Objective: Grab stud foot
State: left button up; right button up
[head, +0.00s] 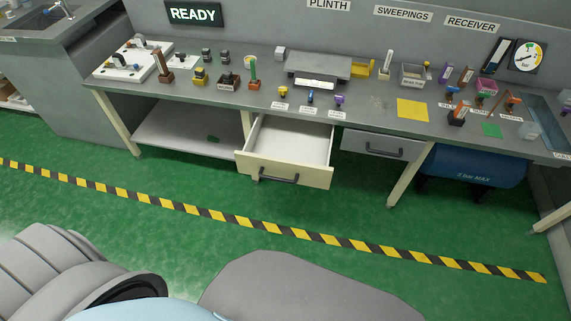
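I cannot tell for sure which thing is the stud foot; no label names it. Several small parts stand on the grey workbench (375,118). Among them are a brown post on a block (163,66), a green post on a brown foot (253,72) and a yellow block with a dark top (199,76). In front are a small yellow part (283,91), a blue part (310,97) and a purple part (338,100), each by a white label. A small dark green piece (214,139) lies on the lower shelf. Neither gripper shows in the head view.
An open, seemingly empty drawer (318,171) juts out below the bench. A closed grey drawer (380,146) and a blue tank (478,172) are to its right. A striped yellow-black line (222,215) crosses the clear green floor. A sign (193,14) reads READY.

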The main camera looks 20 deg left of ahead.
aim_at(199, 70)
jog(key=u, duration=0.9)
jog(key=k, duration=0.6)
jog(key=u, duration=0.25)
jog(key=i, duration=0.65)
jog(key=u, duration=0.9)
jog(key=i, duration=1.25)
jog(key=z, duration=1.1)
jog(key=i, duration=0.7)
jog(key=z, duration=0.7)
